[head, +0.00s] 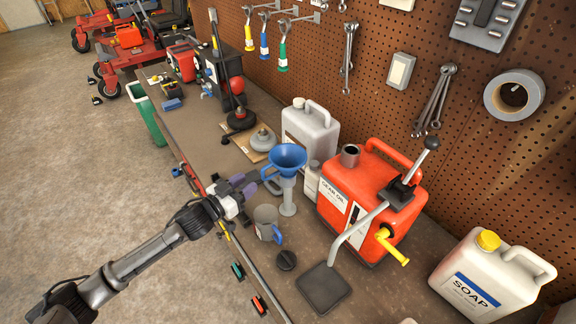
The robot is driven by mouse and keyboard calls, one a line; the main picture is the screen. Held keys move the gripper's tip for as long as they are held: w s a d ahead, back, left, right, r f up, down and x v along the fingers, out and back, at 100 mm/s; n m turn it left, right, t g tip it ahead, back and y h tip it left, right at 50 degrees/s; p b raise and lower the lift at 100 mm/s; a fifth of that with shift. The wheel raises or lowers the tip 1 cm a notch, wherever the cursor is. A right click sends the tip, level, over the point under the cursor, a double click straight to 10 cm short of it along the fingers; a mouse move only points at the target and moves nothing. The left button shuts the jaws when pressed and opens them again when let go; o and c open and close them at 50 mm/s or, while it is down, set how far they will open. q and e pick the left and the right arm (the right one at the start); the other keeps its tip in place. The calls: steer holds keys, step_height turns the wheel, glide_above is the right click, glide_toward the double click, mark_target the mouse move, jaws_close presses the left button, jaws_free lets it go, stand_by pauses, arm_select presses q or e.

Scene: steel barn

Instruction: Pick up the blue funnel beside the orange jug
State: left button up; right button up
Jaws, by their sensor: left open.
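The blue funnel (288,155) stands upright on the workbench, its wide blue cone on top and a pale stem below. The orange jug (370,185), labelled gear oil, stands just right of it. My left gripper (262,183) is open at the left side of the funnel, its fingers pointing at the part below the cone. I cannot tell whether a finger touches the funnel. My right gripper is out of view.
A grey lever tool (352,232) crosses before the orange jug. A soap jug (487,280) stands at right. A pegboard backs the bench.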

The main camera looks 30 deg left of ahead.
mark_target(263, 171)
arm_select(q)
steer(key=shift+w+d+p, duration=0.1)
steer(key=shift+w+d, duration=0.1)
steer(key=shift+w, duration=1.05)
steer(key=shift+w+d+p, duration=0.1)
steer(key=shift+w+d, duration=0.05)
steer(key=shift+w, duration=1.05)
steer(key=shift+w+d+p, duration=0.1)
steer(key=shift+w+d, duration=0.1)
steer(key=shift+w, duration=1.05)
steer(key=shift+c, duration=0.4)
jaws_close()
